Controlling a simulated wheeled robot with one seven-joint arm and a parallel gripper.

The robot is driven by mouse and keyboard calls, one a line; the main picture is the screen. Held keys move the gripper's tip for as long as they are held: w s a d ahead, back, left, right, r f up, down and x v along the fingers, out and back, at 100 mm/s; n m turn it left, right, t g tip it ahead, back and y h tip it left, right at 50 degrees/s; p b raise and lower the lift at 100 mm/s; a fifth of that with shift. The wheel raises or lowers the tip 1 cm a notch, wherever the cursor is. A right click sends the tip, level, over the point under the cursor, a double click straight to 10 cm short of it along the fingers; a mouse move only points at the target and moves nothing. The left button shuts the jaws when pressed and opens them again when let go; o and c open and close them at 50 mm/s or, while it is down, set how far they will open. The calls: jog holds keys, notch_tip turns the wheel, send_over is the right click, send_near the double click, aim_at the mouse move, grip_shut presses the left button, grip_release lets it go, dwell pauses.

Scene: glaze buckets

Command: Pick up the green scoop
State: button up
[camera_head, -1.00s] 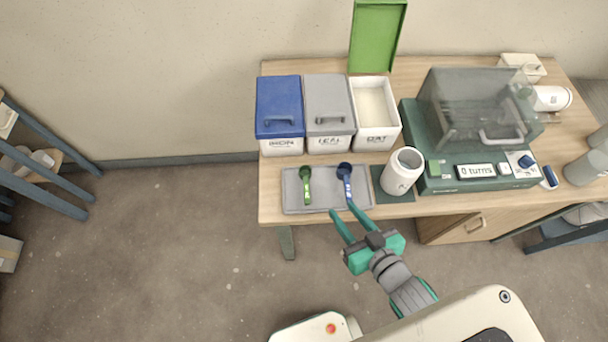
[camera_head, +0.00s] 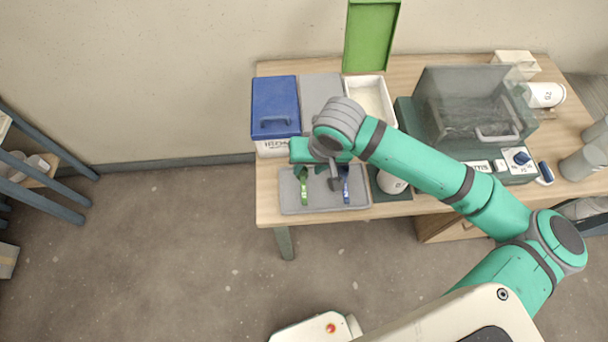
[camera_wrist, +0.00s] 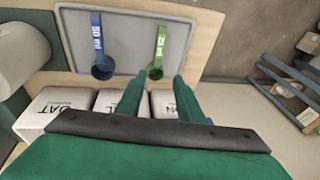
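The green scoop (camera_head: 304,194) lies on the left of the grey tray (camera_head: 325,205) on the table. In the wrist view the green scoop (camera_wrist: 159,45) shows its handle and cup, the cup close to the fingertips. My gripper (camera_wrist: 158,82) is open and empty, its fingers apart on either side of the line of the cup. It is over the tray; I cannot tell its exact height. The blue scoop (camera_head: 346,188) lies to the right on the same tray and also shows in the wrist view (camera_wrist: 97,45).
Behind the tray stand the blue-lidded bin (camera_head: 277,105), a grey-lidded bin (camera_head: 318,88) partly hidden by my arm, and an open bin (camera_head: 370,98) with a raised green lid (camera_head: 370,35). A white jar (camera_head: 391,183) and a machine (camera_head: 470,105) are to the right.

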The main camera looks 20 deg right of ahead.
aim_at(304, 194)
jog(key=f+g, duration=0.1)
jog(key=f, duration=0.2)
jog(key=s+a+f+g+h, duration=0.1)
jog(key=f, duration=0.1)
jog(key=s+a+f+g, duration=0.1)
jog(key=f, duration=0.2)
jog(key=shift+s+f, duration=0.15)
jog(key=shift+f, duration=0.15)
dwell(0.4)
jog(key=shift+c, duration=0.3)
grip_shut()
